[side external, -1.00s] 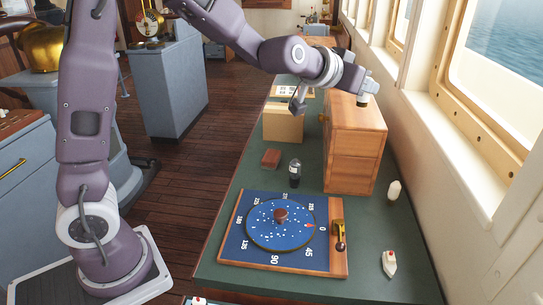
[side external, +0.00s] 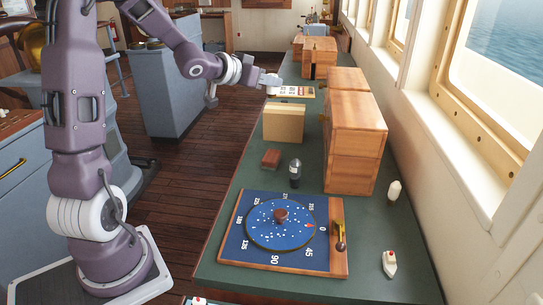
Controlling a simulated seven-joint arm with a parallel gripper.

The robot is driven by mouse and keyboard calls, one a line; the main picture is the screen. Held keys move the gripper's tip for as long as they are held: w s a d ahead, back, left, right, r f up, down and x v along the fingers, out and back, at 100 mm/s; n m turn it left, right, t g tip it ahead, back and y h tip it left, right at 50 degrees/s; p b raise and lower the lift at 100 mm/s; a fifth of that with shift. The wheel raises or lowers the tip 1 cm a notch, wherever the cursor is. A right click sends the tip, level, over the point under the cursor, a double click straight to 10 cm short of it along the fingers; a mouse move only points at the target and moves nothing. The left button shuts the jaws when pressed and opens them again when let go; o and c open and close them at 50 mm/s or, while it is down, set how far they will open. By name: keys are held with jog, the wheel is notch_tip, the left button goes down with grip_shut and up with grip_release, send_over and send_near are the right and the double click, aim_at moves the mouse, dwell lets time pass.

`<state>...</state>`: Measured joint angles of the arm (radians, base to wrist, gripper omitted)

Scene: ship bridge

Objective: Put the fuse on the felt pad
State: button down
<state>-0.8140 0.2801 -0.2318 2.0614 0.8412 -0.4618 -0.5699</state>
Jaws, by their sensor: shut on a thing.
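My gripper (side external: 272,88) is at the far left edge of the green-topped bench, close to a flat panel with pale and red markings (side external: 297,92). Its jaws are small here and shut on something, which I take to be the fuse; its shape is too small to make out. I cannot tell whether it touches the panel or hangs above it. I cannot pick out the felt pad for certain in this view.
A tall wooden cabinet (side external: 354,150) and a tan box (side external: 284,122) stand nearer. More wooden boxes (side external: 319,55) stand behind.

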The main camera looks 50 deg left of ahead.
send_over(268, 157)
notch_tip(268, 157, down, 19)
jog(key=shift+d+r, duration=0.1)
jog(key=c, duration=1.1)
grip_release()
